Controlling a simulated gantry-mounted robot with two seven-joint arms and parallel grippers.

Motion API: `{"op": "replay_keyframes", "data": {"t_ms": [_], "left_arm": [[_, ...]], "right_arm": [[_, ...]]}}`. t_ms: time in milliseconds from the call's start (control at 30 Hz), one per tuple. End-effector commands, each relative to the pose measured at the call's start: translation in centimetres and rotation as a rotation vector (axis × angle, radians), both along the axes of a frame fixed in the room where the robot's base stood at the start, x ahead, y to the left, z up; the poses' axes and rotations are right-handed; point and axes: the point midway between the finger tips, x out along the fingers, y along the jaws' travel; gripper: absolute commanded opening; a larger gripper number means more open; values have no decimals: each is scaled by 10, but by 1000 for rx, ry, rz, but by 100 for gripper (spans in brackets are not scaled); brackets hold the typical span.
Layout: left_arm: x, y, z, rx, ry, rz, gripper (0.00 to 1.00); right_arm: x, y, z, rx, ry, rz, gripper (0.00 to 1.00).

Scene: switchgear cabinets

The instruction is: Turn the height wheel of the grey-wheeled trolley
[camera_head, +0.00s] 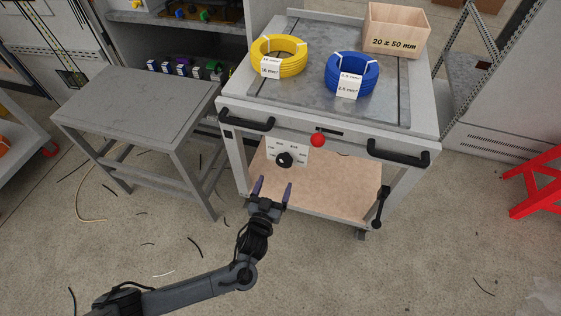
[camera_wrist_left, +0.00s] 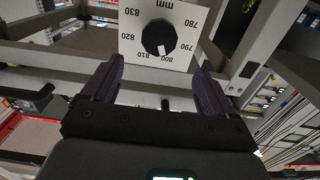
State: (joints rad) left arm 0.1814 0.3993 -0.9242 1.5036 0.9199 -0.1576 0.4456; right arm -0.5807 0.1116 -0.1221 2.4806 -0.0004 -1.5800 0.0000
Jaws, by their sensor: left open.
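The trolley (camera_head: 225,104) stands in the middle of the head view, with black handles on its front. Its height wheel is a dark knob (camera_head: 284,159) on a white scale plate (camera_head: 301,150) below the top's front edge. In the left wrist view the knob (camera_wrist_left: 159,38) is black with a white mark, and the plate (camera_wrist_left: 128,47) reads mm with numbers around 780 to 830. My left gripper (camera_head: 272,190) is open and empty, apart from the knob and in front of it. Its two purple fingers (camera_wrist_left: 160,85) point toward the plate. My right gripper is not in view.
A yellow coil (camera_head: 291,44), a blue coil (camera_head: 361,82) and a wooden box (camera_head: 377,31) sit on the trolley top. A red ball knob (camera_head: 317,140) is right of the plate. A grey table (camera_head: 140,108) stands left; a red frame (camera_head: 537,183) is right.

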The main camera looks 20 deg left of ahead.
Motion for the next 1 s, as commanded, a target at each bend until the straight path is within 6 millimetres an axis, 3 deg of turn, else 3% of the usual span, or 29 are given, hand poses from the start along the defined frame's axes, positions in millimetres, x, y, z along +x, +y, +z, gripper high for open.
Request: {"op": "replay_keyframes", "data": {"t_ms": [600,1000], "left_arm": [[87,6,-3,1,-1,-1,87],[100,8,0,-1,1,0,87]], "right_arm": [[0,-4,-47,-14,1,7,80],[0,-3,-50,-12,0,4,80]]}}
